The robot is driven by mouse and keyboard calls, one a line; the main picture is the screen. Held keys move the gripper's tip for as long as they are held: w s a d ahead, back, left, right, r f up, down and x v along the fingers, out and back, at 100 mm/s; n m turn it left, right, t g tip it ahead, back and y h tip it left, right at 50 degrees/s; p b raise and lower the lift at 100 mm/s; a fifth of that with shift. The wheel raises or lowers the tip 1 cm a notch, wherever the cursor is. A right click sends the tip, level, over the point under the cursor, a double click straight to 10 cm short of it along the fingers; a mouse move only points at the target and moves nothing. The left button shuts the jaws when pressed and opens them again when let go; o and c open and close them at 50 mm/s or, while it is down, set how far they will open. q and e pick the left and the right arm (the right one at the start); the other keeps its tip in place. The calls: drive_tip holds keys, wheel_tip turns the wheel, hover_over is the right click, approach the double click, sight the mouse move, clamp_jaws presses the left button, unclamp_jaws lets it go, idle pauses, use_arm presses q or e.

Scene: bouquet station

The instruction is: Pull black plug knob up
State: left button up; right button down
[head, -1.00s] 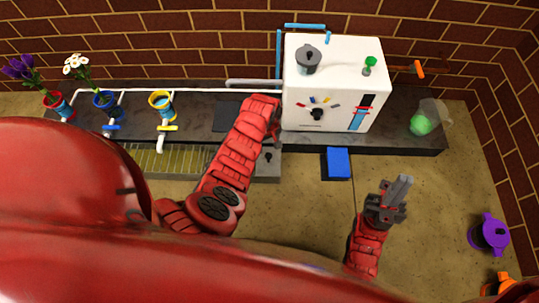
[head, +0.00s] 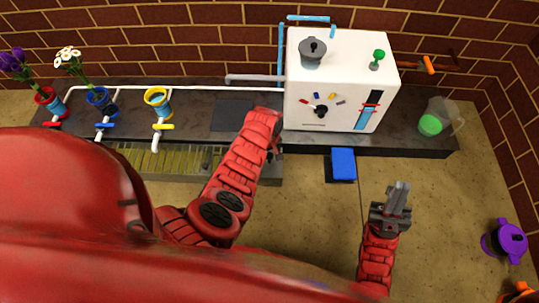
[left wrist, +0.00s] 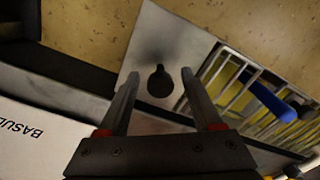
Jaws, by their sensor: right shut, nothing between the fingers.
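The black plug knob (left wrist: 160,82) stands on a bare metal plate (left wrist: 182,30) beside a slatted grate in the left wrist view. My left gripper (left wrist: 160,73) is open, with one finger on each side of the knob in that view. I cannot tell whether the fingers touch it or how far below them it is. In the head view my left forearm reaches over the counter, and its gripper (head: 273,143) and the knob are largely hidden. My right gripper (head: 398,196) is shut and empty over the floor in front of the counter.
A white machine (head: 335,75) with a dial stands on the dark counter right of my left gripper. The slatted grate (head: 165,160) lies to the left. A blue pad (head: 343,163) is at the counter's front.

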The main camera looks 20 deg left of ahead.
use_arm(q)
drive_tip(key=c, duration=0.9)
drive_tip(key=shift+r, duration=0.1)
drive_tip(key=shift+r, duration=0.1)
drive_tip(key=shift+r+p, duration=1.45)
drive_tip(key=shift+p, duration=0.4)
drive_tip(key=o, duration=1)
drive_tip(key=shift+f, duration=0.1)
drive_tip(key=shift+o, duration=0.2)
